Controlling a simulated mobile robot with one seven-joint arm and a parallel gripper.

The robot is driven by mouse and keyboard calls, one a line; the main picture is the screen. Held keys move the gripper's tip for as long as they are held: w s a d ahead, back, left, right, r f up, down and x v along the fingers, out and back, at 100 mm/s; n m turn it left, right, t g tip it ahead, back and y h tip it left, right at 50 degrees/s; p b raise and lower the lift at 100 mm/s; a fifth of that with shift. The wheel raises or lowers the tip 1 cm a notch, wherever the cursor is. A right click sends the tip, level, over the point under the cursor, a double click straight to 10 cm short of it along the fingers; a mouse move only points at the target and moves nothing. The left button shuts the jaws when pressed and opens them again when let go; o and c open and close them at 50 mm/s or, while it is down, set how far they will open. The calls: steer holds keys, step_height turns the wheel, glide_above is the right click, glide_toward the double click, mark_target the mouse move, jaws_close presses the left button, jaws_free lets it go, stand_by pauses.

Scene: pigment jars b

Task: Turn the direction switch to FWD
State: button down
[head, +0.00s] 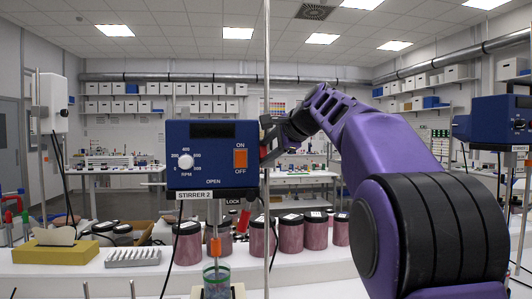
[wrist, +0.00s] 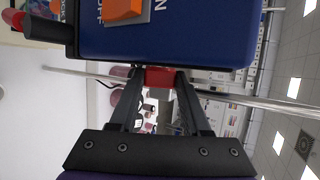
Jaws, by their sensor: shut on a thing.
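The blue stirrer box (head: 213,152) labelled STIRRER 2 stands left of centre in the head view, with a white RPM knob (head: 186,161) and an orange ON/OFF switch (head: 240,158). In the wrist view the same blue box (wrist: 190,35) fills the top. My gripper (wrist: 160,79) is at the box's side, its two fingers closed on a small red block (wrist: 160,76), which appears to be the direction switch. In the head view my gripper is at the box's right side, its fingertips mostly hidden. No FWD marking is readable.
A thin vertical rod (head: 267,80) passes close to my gripper. A red lever (head: 245,218) sits below the box near LOCK. Several dark-lidded pigment jars (head: 290,236) line the bench behind. A second stirrer box (head: 500,122) stands at right. A glass vessel (head: 217,287) is below the stirrer.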

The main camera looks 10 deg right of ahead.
steer(key=shift+f+n+t+b, duration=0.3)
steer(key=shift+f+t+b, duration=0.45)
steer(key=shift+b, duration=1.8)
steer(key=t+y+b, duration=0.1)
steer(key=t+b, duration=0.1)
steer(key=b, duration=0.2)
steer(key=shift+s+r+n, duration=0.1)
steer(key=shift+n, duration=0.2)
steer(key=shift+r+n+t+b, duration=0.1)
steer(key=shift+n+t+b, duration=0.3)
steer(key=shift+t+b, duration=0.55)
steer(key=shift+f+n+t+y, duration=0.15)
steer(key=shift+n+t+y, duration=0.45)
steer(key=shift+t+y, duration=0.3)
steer(key=shift+f+n+t+y, duration=0.15)
steer(key=shift+n+t+y, duration=0.5)
steer(key=shift+t, duration=0.35)
steer(key=shift+n+t+y, duration=0.3)
steer(key=shift+n+y, duration=0.05)
steer(key=shift+y, duration=0.1)
steer(key=shift+c, duration=1.8)
jaws_free()
steer(key=shift+r, duration=0.1)
